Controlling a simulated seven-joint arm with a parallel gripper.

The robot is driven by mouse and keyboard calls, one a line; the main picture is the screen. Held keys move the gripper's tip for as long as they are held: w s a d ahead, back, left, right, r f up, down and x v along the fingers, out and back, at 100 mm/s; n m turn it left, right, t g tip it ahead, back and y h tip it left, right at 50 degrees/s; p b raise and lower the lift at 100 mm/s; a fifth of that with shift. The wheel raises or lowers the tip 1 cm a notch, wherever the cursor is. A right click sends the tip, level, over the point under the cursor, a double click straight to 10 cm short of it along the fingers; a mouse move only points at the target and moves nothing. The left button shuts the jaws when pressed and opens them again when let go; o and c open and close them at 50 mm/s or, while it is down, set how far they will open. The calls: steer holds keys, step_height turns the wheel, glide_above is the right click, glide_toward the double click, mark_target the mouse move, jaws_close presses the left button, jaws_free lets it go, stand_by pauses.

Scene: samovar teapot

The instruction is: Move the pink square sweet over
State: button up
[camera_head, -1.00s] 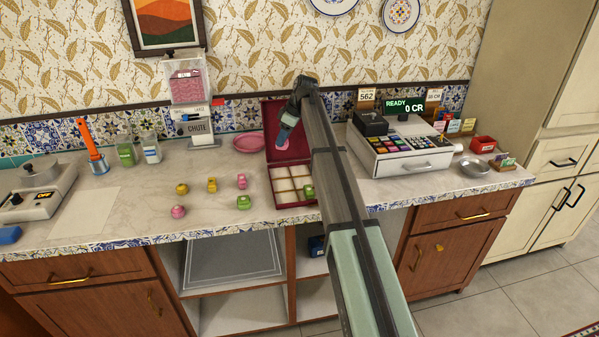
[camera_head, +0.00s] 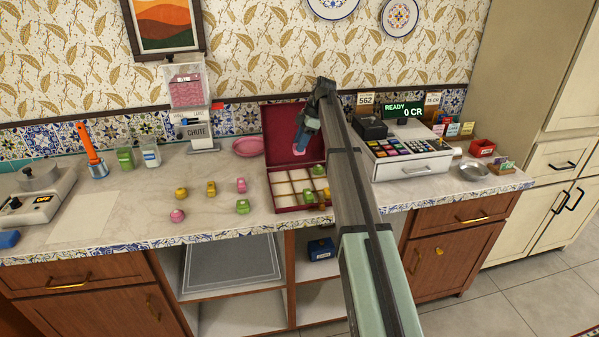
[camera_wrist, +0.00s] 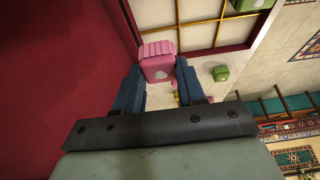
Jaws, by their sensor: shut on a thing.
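My gripper (camera_wrist: 160,75) is shut on a pink square sweet (camera_wrist: 158,62), which sits between the two blue fingertips in the wrist view. In the head view the held sweet (camera_head: 299,152) shows as a small pink patch at the gripper's tip, in front of the raised dark red lid (camera_head: 277,125) of the sweet box. The box's cream compartments (camera_head: 283,188) lie below it, with gold dividers. Green sweets (camera_head: 308,195) and a yellow one (camera_head: 327,193) are in the box, partly hidden by my arm. Another pink sweet (camera_head: 241,185) stands on the counter left of the box.
Yellow sweets (camera_head: 211,188), a round pink sweet (camera_head: 177,215) and a green sweet (camera_head: 242,206) stand on the counter. A pink plate (camera_head: 248,147) lies behind them. The cash register (camera_head: 407,158) is to the right. The counter's left front is largely clear.

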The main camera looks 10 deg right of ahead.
steer(key=shift+f, duration=4.75)
steer(key=shift+f, duration=0.1)
steer(key=o, duration=0.8)
steer(key=shift+c, duration=0.2)
steer(key=v, duration=1.2)
